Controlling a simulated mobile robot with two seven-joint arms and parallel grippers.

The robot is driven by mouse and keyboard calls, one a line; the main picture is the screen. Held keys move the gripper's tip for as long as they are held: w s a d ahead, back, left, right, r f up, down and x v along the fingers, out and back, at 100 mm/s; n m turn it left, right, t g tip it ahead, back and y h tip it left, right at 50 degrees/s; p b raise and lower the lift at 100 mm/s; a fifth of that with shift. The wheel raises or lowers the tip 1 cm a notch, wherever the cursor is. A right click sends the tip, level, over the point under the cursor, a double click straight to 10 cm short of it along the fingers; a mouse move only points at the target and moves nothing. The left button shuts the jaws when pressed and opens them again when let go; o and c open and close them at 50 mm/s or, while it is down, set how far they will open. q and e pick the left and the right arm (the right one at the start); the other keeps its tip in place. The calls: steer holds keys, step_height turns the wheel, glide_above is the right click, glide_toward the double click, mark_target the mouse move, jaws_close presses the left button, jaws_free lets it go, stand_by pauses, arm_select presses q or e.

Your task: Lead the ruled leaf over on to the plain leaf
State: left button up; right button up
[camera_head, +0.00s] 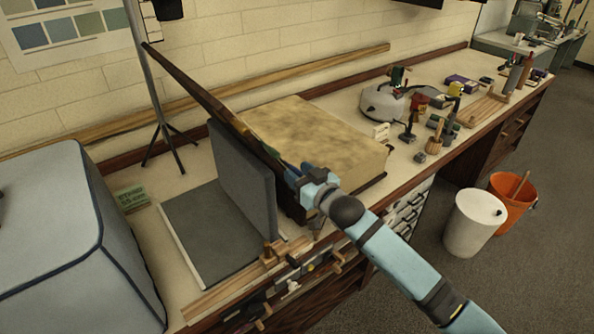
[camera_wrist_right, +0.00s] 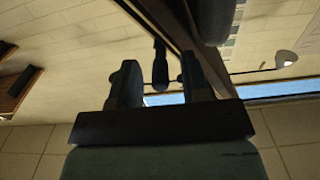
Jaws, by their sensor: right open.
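A dark grey leaf (camera_head: 205,235) lies flat on the bench, and a second grey leaf (camera_head: 245,175) stands upright at its right side. I see no ruling on either, so I cannot tell which is the ruled one. A long brown wooden edge (camera_head: 195,90) slants from upper left down behind the upright leaf towards my right gripper (camera_head: 292,172). That gripper is open. In the right wrist view its fingers (camera_wrist_right: 160,78) stand either side of a dark knob (camera_wrist_right: 160,64), beside a wooden bar; contact cannot be told. My left gripper is out of view.
A tan-topped block (camera_head: 315,140) stands right of the upright leaf. A padded blue-grey box (camera_head: 65,250) is at left, with a tripod stand (camera_head: 155,90) behind. Bottles and tools crowd the bench's far right. A white bin (camera_head: 472,222) and an orange bucket (camera_head: 513,198) stand on the floor.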

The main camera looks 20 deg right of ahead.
steer(key=shift+w+a, duration=0.2)
steer(key=shift+w, duration=0.25)
jaws_close()
steer(key=w+d+r+m+p, duration=0.2)
steer(key=d+p, duration=0.1)
steer(key=d, duration=0.3)
steer(key=shift+r+m, duration=0.2)
steer(key=shift+m, duration=0.2)
